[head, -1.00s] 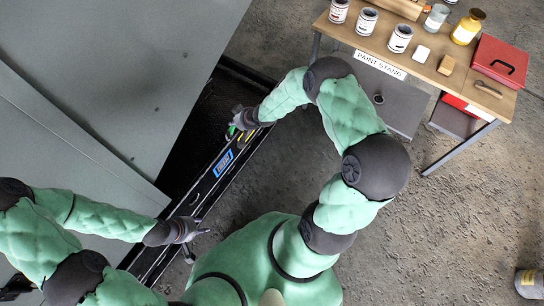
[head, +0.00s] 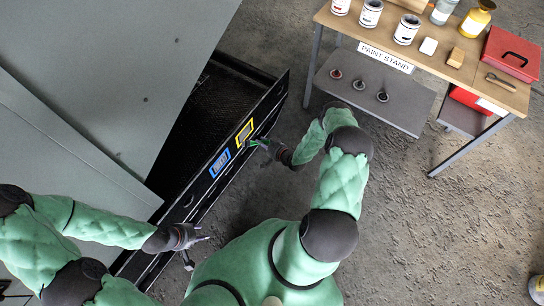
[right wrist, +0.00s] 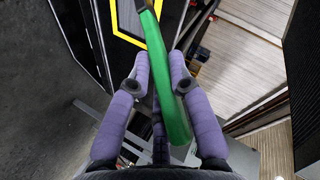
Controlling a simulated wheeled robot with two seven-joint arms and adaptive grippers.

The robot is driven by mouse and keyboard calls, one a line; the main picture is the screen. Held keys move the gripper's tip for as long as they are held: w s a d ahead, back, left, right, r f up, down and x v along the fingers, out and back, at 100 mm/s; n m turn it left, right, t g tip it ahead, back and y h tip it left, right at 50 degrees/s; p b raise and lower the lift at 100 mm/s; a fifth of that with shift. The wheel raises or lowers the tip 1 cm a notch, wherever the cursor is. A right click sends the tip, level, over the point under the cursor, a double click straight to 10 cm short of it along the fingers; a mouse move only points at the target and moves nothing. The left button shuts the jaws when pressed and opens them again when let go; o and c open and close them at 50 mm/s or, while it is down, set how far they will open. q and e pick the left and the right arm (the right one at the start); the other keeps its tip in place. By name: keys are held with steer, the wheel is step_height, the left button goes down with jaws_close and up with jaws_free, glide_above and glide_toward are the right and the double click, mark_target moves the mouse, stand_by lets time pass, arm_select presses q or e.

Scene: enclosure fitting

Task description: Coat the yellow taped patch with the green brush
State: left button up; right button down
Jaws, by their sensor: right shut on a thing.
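The yellow taped patch (head: 245,132) is a yellow-bordered rectangle on the black enclosure edge, right of a blue-framed one. Its tape also shows at the top of the right wrist view (right wrist: 130,20). My right gripper (head: 270,150) is shut on the green brush (right wrist: 170,85), whose handle runs up between the purple fingers toward the patch. The bristles are out of sight, so I cannot tell whether they touch. My left gripper (head: 192,238) is at the lower end of the black edge, its fingers apart, with nothing visible between them.
A blue-framed patch (head: 220,163) lies beside the yellow one. Grey panels (head: 100,70) cover the left. The paint stand (head: 455,75) at the upper right carries cans, a yellow bottle and a red toolbox (head: 510,53). Concrete floor lies clear between.

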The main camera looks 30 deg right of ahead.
steer(key=s+d+f+m+t+h+b, duration=0.1)
steer(key=s+d+f+m+h+b, duration=0.1)
steer(key=s+f, duration=0.35)
steer(key=w+a+f, duration=0.1)
steer(key=w+a, duration=0.1)
steer(key=w, duration=0.4)
steer(key=shift+w+f, duration=0.25)
steer(key=shift+w, duration=0.15)
steer(key=shift+w+a, duration=0.25)
steer(key=shift+w, duration=0.4)
stand_by(0.6)
steer(key=shift+d, duration=0.15)
